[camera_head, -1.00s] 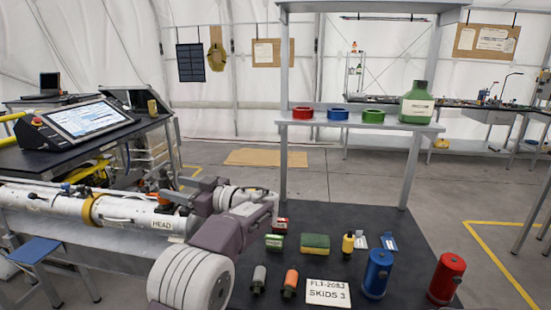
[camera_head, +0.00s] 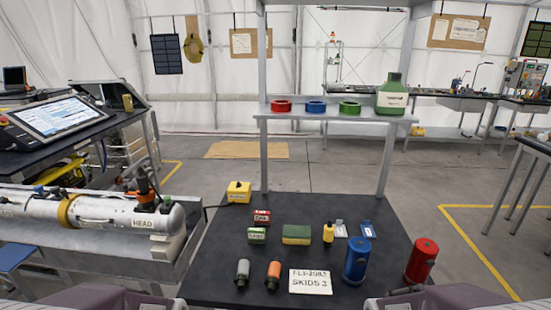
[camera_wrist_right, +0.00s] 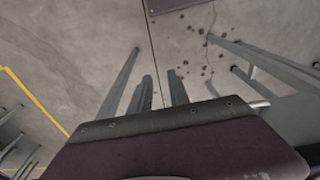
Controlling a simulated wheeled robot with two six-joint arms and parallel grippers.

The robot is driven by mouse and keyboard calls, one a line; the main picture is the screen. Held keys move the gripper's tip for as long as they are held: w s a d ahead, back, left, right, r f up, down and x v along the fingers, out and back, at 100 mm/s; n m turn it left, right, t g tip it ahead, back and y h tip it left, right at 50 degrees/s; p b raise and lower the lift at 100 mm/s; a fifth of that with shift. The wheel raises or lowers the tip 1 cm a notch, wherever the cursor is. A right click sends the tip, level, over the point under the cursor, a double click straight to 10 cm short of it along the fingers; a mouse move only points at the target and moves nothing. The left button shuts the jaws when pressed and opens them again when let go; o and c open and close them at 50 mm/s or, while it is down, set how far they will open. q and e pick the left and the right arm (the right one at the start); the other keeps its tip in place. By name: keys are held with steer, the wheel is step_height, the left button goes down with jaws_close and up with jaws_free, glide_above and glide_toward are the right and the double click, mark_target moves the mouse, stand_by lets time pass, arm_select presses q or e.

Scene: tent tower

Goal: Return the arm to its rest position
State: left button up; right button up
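In the head view, purple-grey parts of my left arm (camera_head: 125,300) show at the lower left edge and of my right arm (camera_head: 440,298) at the lower right edge. Both are low and clear of the table. The left gripper is outside the frame. In the right wrist view, two dark fingers of my right gripper (camera_wrist_right: 160,85) stand apart beyond the purple housing (camera_wrist_right: 170,150). They have bare floor between them and hold nothing.
The dark table (camera_head: 225,270) holds small blocks, a blue canister (camera_head: 357,262), a red canister (camera_head: 421,261) and a sign (camera_head: 310,282). A shelf (camera_head: 335,118) rises behind. A white cylinder (camera_head: 105,213) marked HEAD lies left; a yellow box (camera_head: 239,191) sits near the table's back corner.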

arm_select(q)
step_height(320, 180, up, 14)
steer(key=p, duration=1.1)
steer(key=shift+r, duration=0.2)
arm_select(e)
step_height(320, 180, up, 14)
steer(key=shift+r, duration=0.2)
